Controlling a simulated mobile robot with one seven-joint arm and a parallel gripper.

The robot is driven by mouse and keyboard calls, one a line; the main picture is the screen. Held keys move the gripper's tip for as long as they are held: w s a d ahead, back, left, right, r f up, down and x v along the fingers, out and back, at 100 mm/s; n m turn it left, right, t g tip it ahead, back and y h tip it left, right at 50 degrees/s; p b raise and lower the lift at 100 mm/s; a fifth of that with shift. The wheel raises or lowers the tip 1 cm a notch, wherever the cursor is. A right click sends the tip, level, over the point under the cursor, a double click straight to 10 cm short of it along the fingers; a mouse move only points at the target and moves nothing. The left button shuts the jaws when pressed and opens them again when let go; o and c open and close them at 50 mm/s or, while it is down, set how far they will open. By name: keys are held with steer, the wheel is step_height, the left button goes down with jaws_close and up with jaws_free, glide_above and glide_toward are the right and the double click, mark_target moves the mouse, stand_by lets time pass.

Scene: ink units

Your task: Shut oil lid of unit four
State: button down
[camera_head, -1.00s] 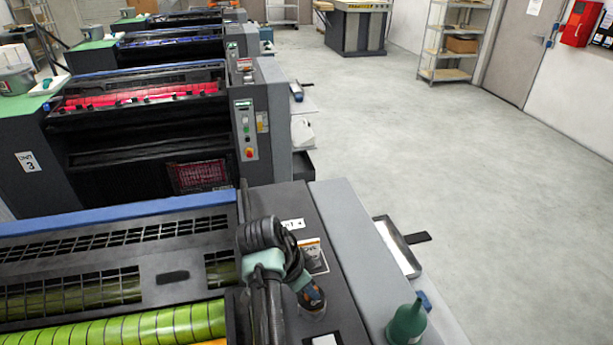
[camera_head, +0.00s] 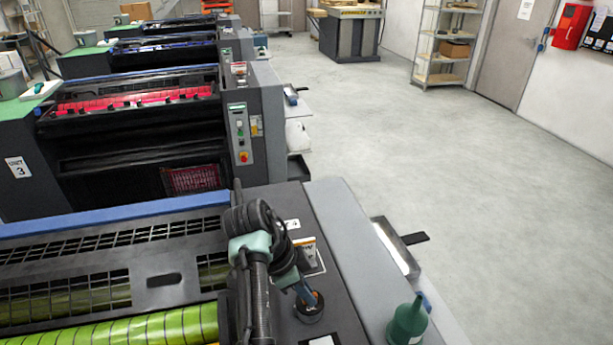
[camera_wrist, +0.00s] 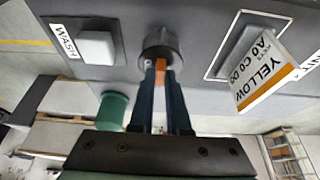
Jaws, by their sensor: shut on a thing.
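The oil lid (camera_head: 309,309) is a dark round cap on the grey top of unit four, below its partly hidden number label (camera_head: 292,224). In the wrist view, the round cap (camera_wrist: 163,40) sits at top centre with an orange tab (camera_wrist: 160,72). My gripper (camera_head: 304,291) reaches down to the cap from the upper left. In the wrist view, my gripper (camera_wrist: 160,66) has its two blue fingers shut on the orange tab. I cannot tell whether the lid is fully seated, as the fingers hide part of it.
A green funnel-shaped container (camera_head: 408,322) stands to the right of the unit. A white WASH button (camera_wrist: 97,46) and a propped YELLOW card (camera_wrist: 268,68) flank the cap. A tray (camera_head: 398,246) juts out at right. Open floor (camera_head: 500,180) lies beyond.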

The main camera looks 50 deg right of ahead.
steer(key=c, duration=0.9)
jaws_free()
steer(key=v, duration=1.3)
steer(key=shift+b, duration=0.3)
